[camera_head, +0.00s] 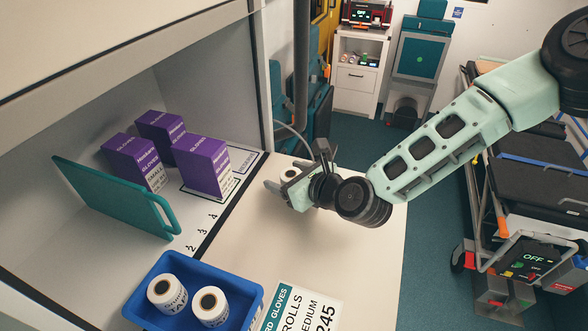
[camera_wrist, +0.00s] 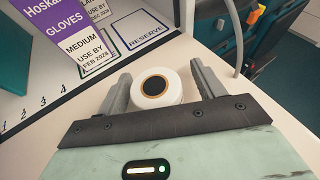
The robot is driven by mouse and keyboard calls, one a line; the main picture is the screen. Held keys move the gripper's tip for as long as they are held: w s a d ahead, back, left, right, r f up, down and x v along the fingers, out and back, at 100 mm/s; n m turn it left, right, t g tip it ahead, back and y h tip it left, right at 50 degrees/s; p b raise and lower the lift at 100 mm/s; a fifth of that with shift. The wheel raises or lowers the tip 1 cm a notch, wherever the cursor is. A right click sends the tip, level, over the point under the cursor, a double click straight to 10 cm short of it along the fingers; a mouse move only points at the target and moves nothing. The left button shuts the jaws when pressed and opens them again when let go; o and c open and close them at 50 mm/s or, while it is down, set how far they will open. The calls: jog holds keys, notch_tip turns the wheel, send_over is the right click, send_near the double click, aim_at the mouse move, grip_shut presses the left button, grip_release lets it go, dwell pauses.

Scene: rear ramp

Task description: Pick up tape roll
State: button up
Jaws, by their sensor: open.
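A white tape roll (camera_wrist: 171,89) with a dark core stands on the pale counter (camera_head: 262,225) in the wrist view, between the two fingers of my gripper (camera_wrist: 159,88). The fingers are open on either side of it, and the gripper base hides its near lower part. In the head view, my gripper (camera_head: 284,186) is over the far part of the counter, and the roll (camera_head: 289,174) is largely hidden behind it. Two more tape rolls, a left one (camera_head: 168,296) and a right one (camera_head: 211,308), stand in a blue bin (camera_head: 245,290) at the counter's near end.
Purple glove boxes (camera_head: 203,165) stand in the shelf recess, with a teal board (camera_head: 115,196) leaning before them. A printed card (camera_head: 305,305) lies beside the bin. A dark post (camera_head: 301,70) rises behind the counter. The counter between bin and gripper is clear.

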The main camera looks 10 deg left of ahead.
jog(key=shift+w+a+f, duration=0.15)
jog(key=shift+a, duration=0.05)
jog(key=c, duration=1.3)
